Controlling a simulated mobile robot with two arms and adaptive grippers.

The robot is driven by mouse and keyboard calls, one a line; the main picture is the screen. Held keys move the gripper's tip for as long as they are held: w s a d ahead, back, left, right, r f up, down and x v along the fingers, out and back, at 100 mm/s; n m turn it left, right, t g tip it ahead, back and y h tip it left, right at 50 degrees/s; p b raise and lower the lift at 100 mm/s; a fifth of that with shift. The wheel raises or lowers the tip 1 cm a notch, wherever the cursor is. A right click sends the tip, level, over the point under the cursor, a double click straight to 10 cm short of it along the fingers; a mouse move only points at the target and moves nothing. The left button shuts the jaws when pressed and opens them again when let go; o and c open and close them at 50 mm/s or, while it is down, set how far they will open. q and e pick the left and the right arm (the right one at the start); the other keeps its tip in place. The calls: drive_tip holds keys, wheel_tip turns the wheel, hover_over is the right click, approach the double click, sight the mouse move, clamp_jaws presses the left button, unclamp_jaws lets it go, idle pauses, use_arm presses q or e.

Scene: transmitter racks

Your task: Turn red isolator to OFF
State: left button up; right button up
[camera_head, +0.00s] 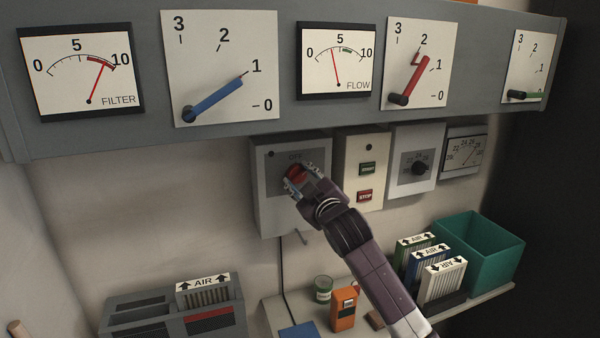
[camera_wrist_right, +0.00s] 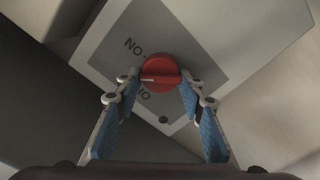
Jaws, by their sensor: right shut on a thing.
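The red isolator (camera_head: 295,174) is a round red knob on a grey wall box (camera_head: 262,190), below the gauge panel. The word OFF shows just above the knob in the head view. My right gripper (camera_head: 301,178) reaches up from the lower right and is shut on the knob. In the right wrist view the red isolator (camera_wrist_right: 161,73) sits between the fingertips of the right gripper (camera_wrist_right: 162,78), one on each side. A pale mark on the knob points left there, between two partly readable labels. My left gripper is out of view.
A START/STOP box (camera_head: 349,145) stands close right of the isolator box, then a dial box (camera_head: 402,179). The gauge panel (camera_head: 280,122) juts out above. Below are an orange device (camera_head: 344,308), filters (camera_head: 443,281) and a green bin (camera_head: 490,258).

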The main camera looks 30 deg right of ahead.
drive_tip(key=n+p, duration=0.2)
drive_tip(key=n, duration=0.2)
drive_tip(key=shift+n, duration=0.4)
drive_tip(key=shift+a+f+n+p, duration=0.15)
drive_tip(key=shift+n+p, duration=0.95)
drive_tip(key=shift+n, duration=1.4)
drive_tip(key=o, duration=1.1)
drive_tip(key=shift+w+f, duration=0.1)
drive_tip(key=v, duration=1.2)
